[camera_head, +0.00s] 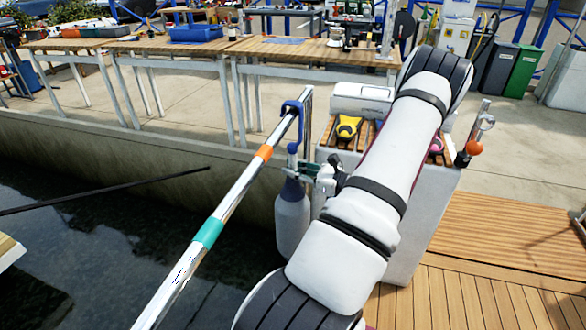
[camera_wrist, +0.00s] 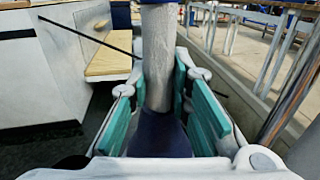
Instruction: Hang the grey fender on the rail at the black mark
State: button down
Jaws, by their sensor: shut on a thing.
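The grey fender (camera_head: 292,218) hangs upright, with a dark blue top and a blue hook (camera_head: 293,106) above it. In the head view the hook overlaps the far end of the silver rail (camera_head: 232,200); I cannot tell whether it bears on it. My gripper (camera_head: 322,176) is shut on the fender's narrow upper part, below the hook. In the wrist view the teal finger pads (camera_wrist: 158,98) stand on both sides of a grey stem (camera_wrist: 158,70) above the dark blue top (camera_wrist: 158,138). I cannot make out the black mark clearly; the hook may cover it.
The rail carries an orange band (camera_head: 264,152) and a teal band (camera_head: 208,232). Dark water (camera_head: 90,235) lies left below it. A white box (camera_head: 360,98) and a yellow-black item (camera_head: 348,126) sit on the slatted seat behind my arm. Work tables (camera_head: 300,52) stand beyond the quay.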

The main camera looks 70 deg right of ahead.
dwell(0.3)
jog(key=c, duration=1.4)
grip_release()
jog(key=shift+f, duration=0.1)
jog(key=shift+s, duration=0.15)
jog(key=s, duration=1.1)
jog(key=shift+s+a, duration=0.4)
jog(key=shift+a, duration=0.05)
